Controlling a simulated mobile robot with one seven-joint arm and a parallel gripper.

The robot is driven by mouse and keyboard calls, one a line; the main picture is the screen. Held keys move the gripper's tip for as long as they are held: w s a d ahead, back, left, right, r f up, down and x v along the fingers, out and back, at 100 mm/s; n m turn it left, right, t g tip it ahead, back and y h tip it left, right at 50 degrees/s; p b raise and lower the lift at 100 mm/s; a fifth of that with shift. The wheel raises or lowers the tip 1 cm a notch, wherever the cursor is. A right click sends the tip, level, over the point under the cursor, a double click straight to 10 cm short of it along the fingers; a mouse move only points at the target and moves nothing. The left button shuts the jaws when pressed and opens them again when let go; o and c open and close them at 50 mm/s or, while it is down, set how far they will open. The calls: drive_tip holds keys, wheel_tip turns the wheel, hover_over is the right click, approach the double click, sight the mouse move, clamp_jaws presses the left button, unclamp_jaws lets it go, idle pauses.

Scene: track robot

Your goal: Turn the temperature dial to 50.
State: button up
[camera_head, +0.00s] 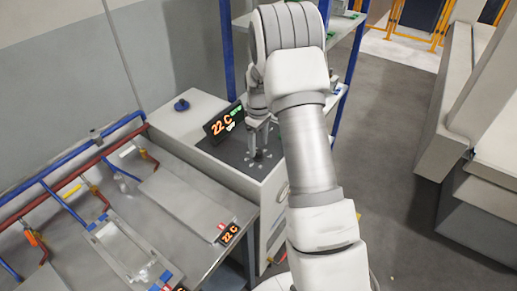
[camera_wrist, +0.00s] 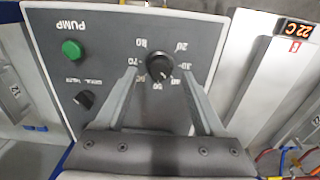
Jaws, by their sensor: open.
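The temperature dial (camera_wrist: 160,66) is a round black knob on a dark grey panel, ringed by white numbers, upside down in the wrist view. I read 20, 30, 50, 70 and 80; other numbers are partly covered. A pale mark shows on the knob, but its exact setting is hard to read. My gripper (camera_wrist: 161,76) is open, one finger on each side of the knob; contact cannot be told. In the head view my gripper (camera_head: 260,148) reaches down to the panel on the grey cabinet and the dial cannot be made out. A display (camera_head: 225,122) reads 22 C in orange.
The panel also has a green PUMP button (camera_wrist: 71,48) and a black valve knob (camera_wrist: 83,99). A bench with coloured pipes (camera_head: 68,155) is at left.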

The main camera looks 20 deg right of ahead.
sight(259, 154)
drive_tip(key=shift+f, duration=1.45)
drive_tip(key=shift+c, duration=0.3)
clamp_jaws()
